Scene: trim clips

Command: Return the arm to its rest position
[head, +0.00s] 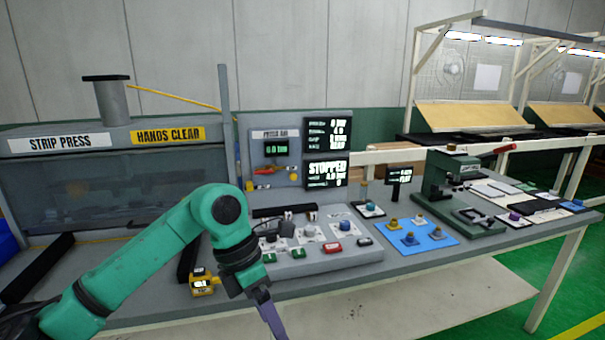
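My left arm, green with dark joints, comes in from the lower left and bends down at its elbow in front of the workbench (420,268). My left gripper (270,312) hangs at the bench's front edge, pointing down. Only a dark mount and one greyish-purple finger show, and the finger runs out of the bottom of the picture. I cannot tell whether it is open or shut, and I see nothing held in it. My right gripper is not in view.
A yellow device (203,283) stands just left of my gripper. A grey control panel (330,262) with buttons is to the right. Behind are the strip press (110,185) and a "STOPPED" display (327,174). A blue mat (425,236) and green hand press (445,185) are farther right.

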